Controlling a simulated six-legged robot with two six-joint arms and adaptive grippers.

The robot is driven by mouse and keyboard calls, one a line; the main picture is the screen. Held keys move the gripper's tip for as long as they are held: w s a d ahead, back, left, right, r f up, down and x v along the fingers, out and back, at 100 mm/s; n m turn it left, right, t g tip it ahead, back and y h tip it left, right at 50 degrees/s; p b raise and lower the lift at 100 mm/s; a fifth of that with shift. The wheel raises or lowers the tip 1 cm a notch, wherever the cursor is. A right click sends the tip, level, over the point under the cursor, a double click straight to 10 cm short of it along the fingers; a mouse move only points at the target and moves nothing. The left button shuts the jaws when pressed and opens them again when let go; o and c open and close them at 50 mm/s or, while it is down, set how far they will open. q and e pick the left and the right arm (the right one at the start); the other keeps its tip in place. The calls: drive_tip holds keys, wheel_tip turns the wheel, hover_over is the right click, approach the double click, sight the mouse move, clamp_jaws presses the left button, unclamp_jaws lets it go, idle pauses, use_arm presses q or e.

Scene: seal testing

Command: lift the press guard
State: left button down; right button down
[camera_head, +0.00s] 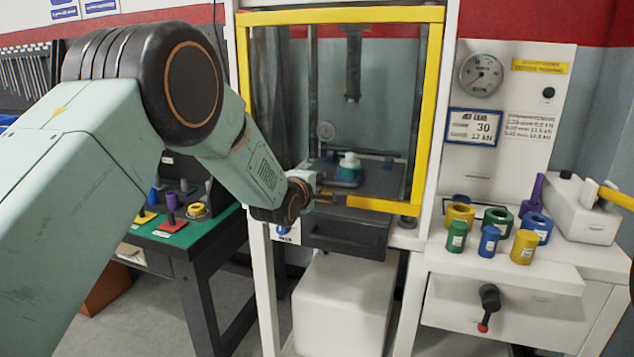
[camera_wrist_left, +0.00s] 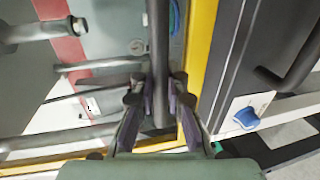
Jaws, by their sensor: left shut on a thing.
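The press guard (camera_head: 433,110) is a clear panel in a yellow frame, down across the front of the press. Its yellow frame also shows in the left wrist view (camera_wrist_left: 199,40). My left gripper (camera_head: 316,190) is at the lower left part of the guard, in front of its bottom edge. In the left wrist view my left gripper (camera_wrist_left: 158,105) has its two fingers shut on a dark grey bar (camera_wrist_left: 159,50), which looks like the guard's handle. The wrist partly hides the grip in the head view. My right gripper is out of view.
Behind the guard, a teal piece with a white top (camera_head: 350,172) stands under the press ram (camera_head: 353,65). Several coloured cylinders and rings, including a blue cylinder (camera_head: 489,240), stand on the white bench at right. A green-topped table (camera_head: 190,232) is at left.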

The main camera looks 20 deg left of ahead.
sight(324, 79)
use_arm(q)
drive_tip(key=shift+w, duration=0.1)
idle(0.3)
drive_tip(key=shift+w+r+p, duration=0.1)
drive_tip(key=shift+r+p, duration=0.25)
wheel_tip(324, 79, up, 23)
drive_tip(key=p, duration=1.4)
drive_tip(key=shift+p, duration=0.3)
